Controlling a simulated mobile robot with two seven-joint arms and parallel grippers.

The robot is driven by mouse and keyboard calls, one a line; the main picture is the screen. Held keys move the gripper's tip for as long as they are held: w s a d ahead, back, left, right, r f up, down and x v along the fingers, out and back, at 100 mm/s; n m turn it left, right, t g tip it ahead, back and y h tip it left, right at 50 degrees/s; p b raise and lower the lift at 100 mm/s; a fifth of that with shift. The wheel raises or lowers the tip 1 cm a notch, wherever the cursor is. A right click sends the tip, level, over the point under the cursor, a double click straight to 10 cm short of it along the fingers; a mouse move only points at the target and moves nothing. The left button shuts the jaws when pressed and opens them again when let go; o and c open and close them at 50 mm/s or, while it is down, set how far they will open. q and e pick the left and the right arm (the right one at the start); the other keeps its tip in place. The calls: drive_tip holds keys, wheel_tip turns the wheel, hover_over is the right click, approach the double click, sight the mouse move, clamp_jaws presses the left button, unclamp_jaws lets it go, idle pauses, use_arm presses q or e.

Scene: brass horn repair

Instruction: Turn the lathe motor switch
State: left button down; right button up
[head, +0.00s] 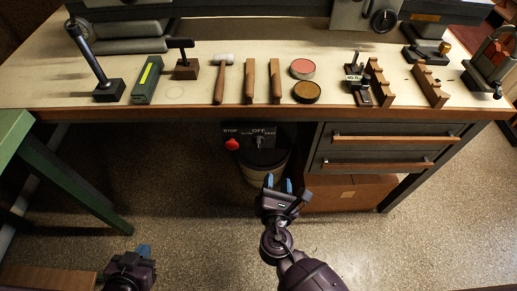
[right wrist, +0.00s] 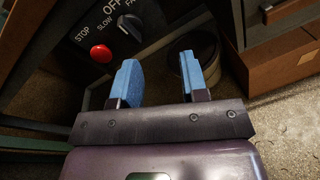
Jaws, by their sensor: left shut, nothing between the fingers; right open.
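The lathe motor switch panel is a dark plate (head: 247,136) under the bench's front edge, lettered STOP, OFF, SLOW and FAST. Its rotary switch knob (head: 260,141) is dark and shows larger in the right wrist view (right wrist: 131,25). A red stop button (head: 232,144) sits left of the knob and also shows in the right wrist view (right wrist: 100,53). My right gripper (head: 278,183) is open and empty, below and right of the panel, apart from the knob; its blue fingers show in the right wrist view (right wrist: 157,80). My left gripper (head: 143,250) is shut and empty at lower left.
The workbench (head: 200,103) holds a hammer (head: 222,80), several wooden blocks and two round tins. Drawers (head: 385,148) are right of the panel, with a cardboard box (head: 345,190) below. A bin (head: 262,168) stands under the panel. A green table (head: 50,165) is at left.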

sight(258, 148)
drive_tip(key=w+a+n+b, duration=0.1)
drive_tip(key=w, duration=0.2)
drive_tip(key=w+a+n+t, duration=0.1)
drive_tip(key=w+a+n, duration=0.1)
drive_tip(key=w, duration=0.1)
drive_tip(key=w+a+f+n+y+b, duration=0.1)
drive_tip(key=w+n, duration=0.1)
drive_tip(key=w, duration=0.2)
drive_tip(key=shift+a+t+b, duration=0.3)
drive_tip(key=shift+a, duration=0.1)
drive_tip(key=shift+w+r, duration=0.1)
drive_tip(key=shift+w, duration=0.55)
clamp_jaws()
